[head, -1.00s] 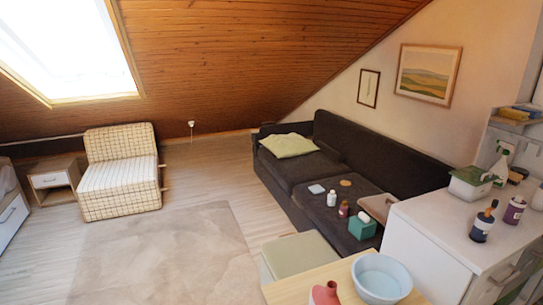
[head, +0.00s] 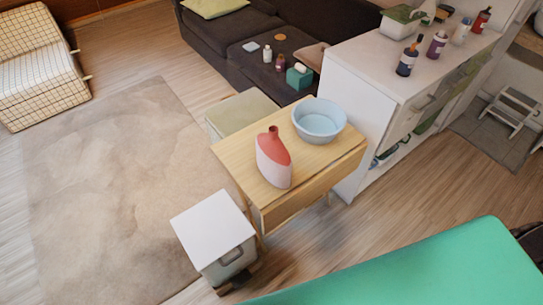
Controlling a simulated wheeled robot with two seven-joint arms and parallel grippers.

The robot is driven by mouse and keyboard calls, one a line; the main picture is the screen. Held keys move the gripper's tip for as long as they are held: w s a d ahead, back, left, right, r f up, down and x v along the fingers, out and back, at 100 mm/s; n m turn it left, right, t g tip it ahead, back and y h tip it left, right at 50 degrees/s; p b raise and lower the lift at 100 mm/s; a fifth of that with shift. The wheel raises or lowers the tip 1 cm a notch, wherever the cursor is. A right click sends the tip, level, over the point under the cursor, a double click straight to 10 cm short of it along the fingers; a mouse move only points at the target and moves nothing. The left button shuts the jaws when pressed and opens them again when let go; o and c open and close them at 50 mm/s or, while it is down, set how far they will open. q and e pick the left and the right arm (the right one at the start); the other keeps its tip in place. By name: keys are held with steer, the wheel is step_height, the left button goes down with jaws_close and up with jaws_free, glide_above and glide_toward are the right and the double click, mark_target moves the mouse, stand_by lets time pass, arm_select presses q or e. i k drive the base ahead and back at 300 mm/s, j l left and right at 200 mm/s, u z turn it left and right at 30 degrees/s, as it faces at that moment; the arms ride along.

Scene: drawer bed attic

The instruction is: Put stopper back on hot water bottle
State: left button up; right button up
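A hot water bottle (head: 273,160), red on top and pale pink below, stands upright on the small wooden table (head: 236,160). Its narrow red neck points up. I cannot make out a stopper in this view. Neither of my grippers shows in the head view.
A light blue basin (head: 319,121) stands beside the bottle on the table. A white-topped bin (head: 214,228) stands in front of the table. A white cabinet (head: 375,92) with several bottles is at the right. A green surface (head: 420,270) fills the lower right.

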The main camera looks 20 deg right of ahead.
mark_target(274, 162)
steer(key=i+l+z, duration=0.1)
steer(key=l+z, duration=0.25)
steer(key=l, duration=0.15)
steer(key=i+l+u, duration=0.1)
steer(key=l, duration=0.25)
steer(key=i+l+u, duration=0.1)
steer(key=l, duration=0.25)
steer(key=i+l+u, duration=0.1)
steer(key=l, duration=0.25)
steer(key=i+l+u, duration=0.1)
steer(key=l, duration=0.3)
steer(key=i+l+u, duration=0.1)
steer(key=l, duration=0.3)
steer(key=i, duration=0.05)
